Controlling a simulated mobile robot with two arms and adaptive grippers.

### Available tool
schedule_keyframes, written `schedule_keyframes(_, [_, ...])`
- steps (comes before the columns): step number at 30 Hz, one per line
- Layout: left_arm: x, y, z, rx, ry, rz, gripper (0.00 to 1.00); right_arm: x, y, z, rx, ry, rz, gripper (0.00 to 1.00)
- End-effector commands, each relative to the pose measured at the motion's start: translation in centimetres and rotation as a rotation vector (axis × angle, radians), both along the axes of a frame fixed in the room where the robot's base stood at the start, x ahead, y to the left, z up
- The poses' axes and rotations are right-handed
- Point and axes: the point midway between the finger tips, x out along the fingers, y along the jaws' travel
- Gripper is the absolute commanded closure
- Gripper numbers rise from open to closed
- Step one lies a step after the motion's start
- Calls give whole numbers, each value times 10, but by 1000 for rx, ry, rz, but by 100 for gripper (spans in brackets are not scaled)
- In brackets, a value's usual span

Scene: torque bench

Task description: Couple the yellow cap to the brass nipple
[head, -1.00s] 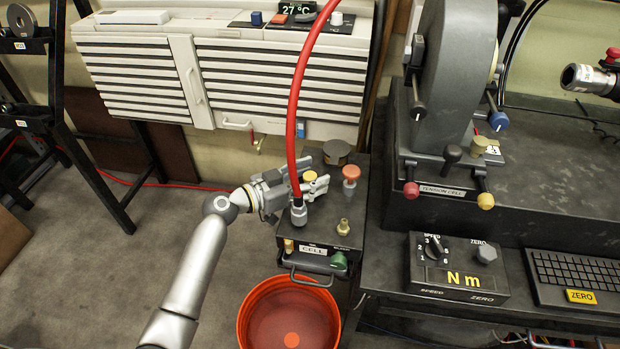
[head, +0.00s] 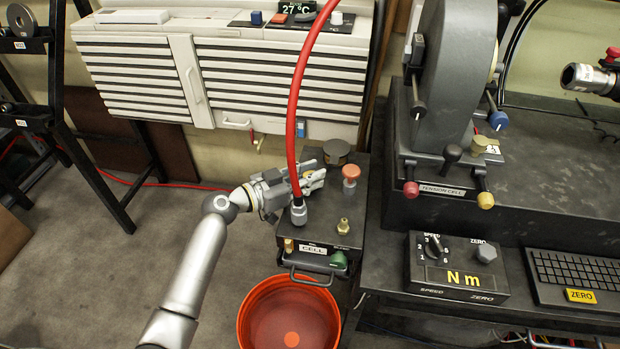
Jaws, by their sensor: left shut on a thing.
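The brass nipple (head: 343,226) stands upright and bare on top of the black box labelled CELL (head: 325,215). My left gripper (head: 314,178) reaches in from the left over the back of this box, behind the red hose. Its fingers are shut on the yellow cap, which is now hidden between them. The gripper is behind and to the left of the nipple, apart from it. My right gripper is not in view.
The red hose (head: 297,105) drops to a grey connector (head: 298,212) in front of my gripper. An orange-red knob (head: 351,173) stands right of the fingers. An orange bucket (head: 248,312) is below the box. The torque bench (head: 560,180) fills the right.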

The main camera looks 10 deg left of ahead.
Motion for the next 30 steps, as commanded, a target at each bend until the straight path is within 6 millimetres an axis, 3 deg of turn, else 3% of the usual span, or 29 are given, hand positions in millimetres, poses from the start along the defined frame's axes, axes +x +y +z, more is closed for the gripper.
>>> schedule_keyframes(7, [0,0,4,2,2,-1,100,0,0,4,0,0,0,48])
schedule_keyframes(24, [0,0,49,1,0,0,100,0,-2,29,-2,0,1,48])
schedule_keyframes(30, [0,0,49,1,1,0,100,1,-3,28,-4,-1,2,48])
